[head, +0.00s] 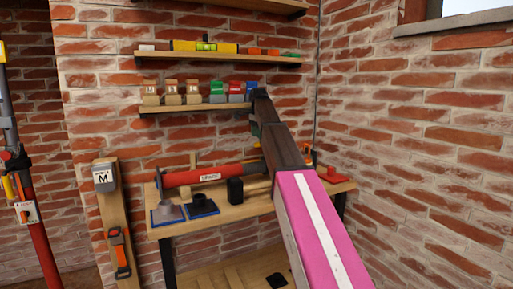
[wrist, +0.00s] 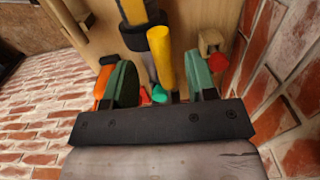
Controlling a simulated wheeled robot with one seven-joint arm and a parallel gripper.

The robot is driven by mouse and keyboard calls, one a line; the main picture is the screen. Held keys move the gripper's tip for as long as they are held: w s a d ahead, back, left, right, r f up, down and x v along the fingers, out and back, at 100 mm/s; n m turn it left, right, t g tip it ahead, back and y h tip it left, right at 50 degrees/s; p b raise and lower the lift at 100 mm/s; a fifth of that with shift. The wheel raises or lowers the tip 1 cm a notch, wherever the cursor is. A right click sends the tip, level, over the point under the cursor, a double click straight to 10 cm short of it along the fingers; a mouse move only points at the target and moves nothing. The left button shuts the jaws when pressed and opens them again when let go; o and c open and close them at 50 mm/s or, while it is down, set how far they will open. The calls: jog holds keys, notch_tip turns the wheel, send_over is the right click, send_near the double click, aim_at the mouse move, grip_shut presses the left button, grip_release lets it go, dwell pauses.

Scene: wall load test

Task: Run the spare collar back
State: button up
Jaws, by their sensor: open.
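The spare prop, a red tube labelled SPARE (head: 205,178), lies along the wooden bench in the head view. My arm crosses in front of its right part, so its collar is hidden there. In the wrist view, a black collar (wrist: 135,36) sits round a bar, with a yellow handle (wrist: 163,55) and a grey rod beyond it toward me. My gripper (wrist: 161,82) is open, its green pads left and right of the yellow handle. I see gaps on both sides; contact is not visible. In the head view the gripper is mostly hidden by my arm.
Shelves above hold small bags (head: 172,94), coloured items and a yellow level (head: 205,46). A red upright prop (head: 38,245) stands far left. Brick walls close the back and right.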

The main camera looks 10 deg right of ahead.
jog(key=shift+f, duration=3.75)
grip_shut()
